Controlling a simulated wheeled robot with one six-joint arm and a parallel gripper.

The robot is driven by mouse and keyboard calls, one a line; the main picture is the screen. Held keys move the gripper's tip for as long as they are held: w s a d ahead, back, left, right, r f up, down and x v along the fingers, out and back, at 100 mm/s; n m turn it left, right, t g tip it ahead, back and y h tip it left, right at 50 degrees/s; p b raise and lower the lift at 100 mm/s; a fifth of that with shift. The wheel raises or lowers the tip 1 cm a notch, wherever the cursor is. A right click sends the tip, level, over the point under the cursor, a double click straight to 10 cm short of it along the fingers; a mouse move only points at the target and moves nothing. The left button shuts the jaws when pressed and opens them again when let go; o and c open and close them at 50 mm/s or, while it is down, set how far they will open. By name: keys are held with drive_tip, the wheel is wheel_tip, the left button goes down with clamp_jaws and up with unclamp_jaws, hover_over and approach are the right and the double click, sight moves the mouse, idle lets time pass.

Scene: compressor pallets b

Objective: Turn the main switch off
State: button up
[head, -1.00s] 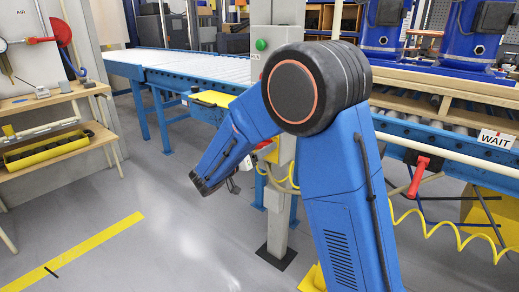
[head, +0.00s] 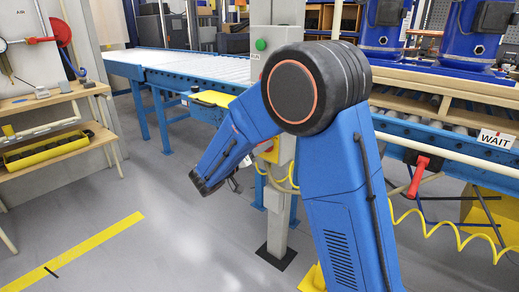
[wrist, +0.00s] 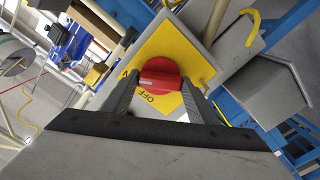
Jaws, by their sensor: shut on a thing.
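The main switch (wrist: 160,72) is a red round knob with a raised grip on a yellow plate (wrist: 200,66) in the wrist view. The word OFF is printed on the plate beside the knob, towards my gripper. My gripper (wrist: 158,88) has one dark finger on each side of the knob and is shut on its raised grip. Which mark the knob points at, I cannot tell. In the head view the yellow plate (head: 271,151) shows only in part on the grey post, behind my blue arm. My fingers are hidden there.
The grey post (head: 278,215) stands beside a blue roller conveyor (head: 185,75). A green button (head: 261,44) sits higher on the post. A red-handled valve (head: 418,176) and a yellow coiled hose (head: 440,234) are at right. Wooden shelves (head: 65,150) stand left. Open floor lies between.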

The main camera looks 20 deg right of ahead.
drive_tip(key=n, duration=1.1)
idle(0.6)
drive_tip(key=o, duration=1)
drive_tip(key=shift+o, duration=0.2)
drive_tip(key=shift+a, duration=0.1)
drive_tip(key=v, duration=1.7)
drive_tip(key=shift+s+a, duration=0.1)
